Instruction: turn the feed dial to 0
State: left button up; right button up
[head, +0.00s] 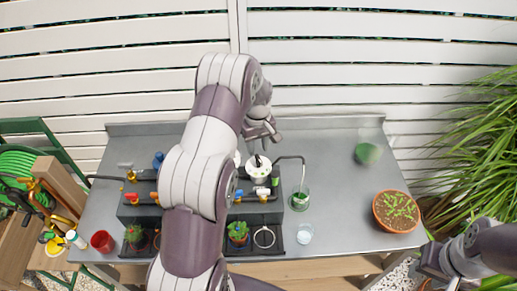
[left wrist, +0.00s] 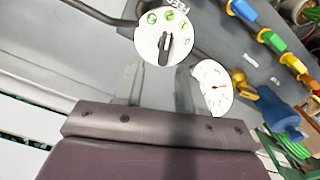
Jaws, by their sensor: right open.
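The feed dial (left wrist: 151,46) is a white disc with a black bar knob and green round marks along its rim, in the left wrist view. The knob runs roughly up and down there; I cannot tell which mark it points to. In the head view the dial (head: 258,175) sits on the bench fixture near the middle. My left gripper (head: 262,136) is just behind and above the dial, its fingers apart and empty, not touching the knob. My right gripper (head: 431,272) is open and empty at the lower right, off the bench's front corner.
A white gauge (left wrist: 211,78) with a red needle is beside the dial. Coloured valve handles (left wrist: 244,10) line the pipe. A terracotta pot (head: 396,212) stands at the bench's right, a red cup (head: 102,241) at left.

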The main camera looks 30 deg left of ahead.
aim_at(257, 155)
pick_arm(q)
notch_tip(257, 155, down, 2)
jog(key=shift+s+a+f, duration=0.1)
jog(key=shift+f, duration=0.05)
jog(key=shift+s+a+f, duration=0.1)
jog(key=shift+a+f, duration=0.05)
jog(key=shift+f, duration=0.25)
pick_arm(e)
jog(key=shift+s+a+r, duration=0.15)
jog(key=shift+a+r, duration=0.05)
jog(key=shift+r, duration=0.4)
pick_arm(q)
jog(key=shift+c, duration=0.3)
pick_arm(e)
jog(key=shift+d, duration=0.1)
pick_arm(q)
jog(key=c, duration=0.5)
grip_shut()
